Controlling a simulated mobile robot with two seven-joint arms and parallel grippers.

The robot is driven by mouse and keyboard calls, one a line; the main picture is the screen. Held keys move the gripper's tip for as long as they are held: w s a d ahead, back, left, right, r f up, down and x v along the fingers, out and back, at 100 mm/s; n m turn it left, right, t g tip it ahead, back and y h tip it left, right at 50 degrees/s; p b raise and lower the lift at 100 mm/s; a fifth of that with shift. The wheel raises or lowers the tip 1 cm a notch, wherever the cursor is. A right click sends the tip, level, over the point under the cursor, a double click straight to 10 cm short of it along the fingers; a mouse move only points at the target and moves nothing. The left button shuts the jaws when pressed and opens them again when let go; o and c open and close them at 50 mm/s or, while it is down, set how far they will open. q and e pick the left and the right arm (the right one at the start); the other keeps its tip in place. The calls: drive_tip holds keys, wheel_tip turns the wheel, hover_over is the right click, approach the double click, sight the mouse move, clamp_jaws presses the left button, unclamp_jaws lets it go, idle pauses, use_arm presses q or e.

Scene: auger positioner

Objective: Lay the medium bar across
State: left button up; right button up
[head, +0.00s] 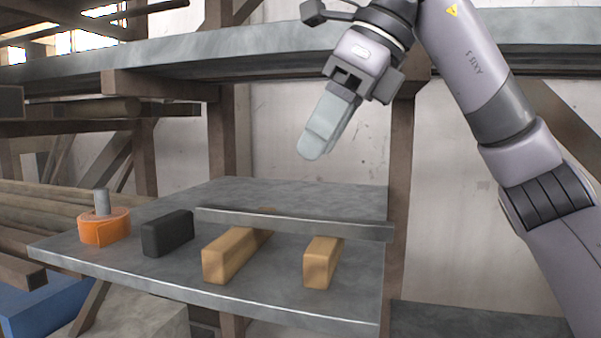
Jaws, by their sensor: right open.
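A long grey metal bar (300,224), the only such bar I see on the grey shelf board (290,190), lies level. It sits across the tops of two wooden blocks, a longer one (228,258) and a shorter one (320,264). Its left end is near the black block (167,234), and its right end juts past the shorter wooden block near the board's right edge. My right gripper (313,148) is open, empty and well above the bar, pointing down and left. Its fingers overlap in this view. My left gripper is not in view.
An orange roll (104,227) with a grey cylinder (101,202) in its middle stands at the board's left end. An upper shelf (160,58) runs behind my right arm. A wooden post (399,180) stands at the board's right. The board behind the bar is clear.

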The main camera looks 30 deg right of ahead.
drive_tip(key=shift+v, duration=1.15)
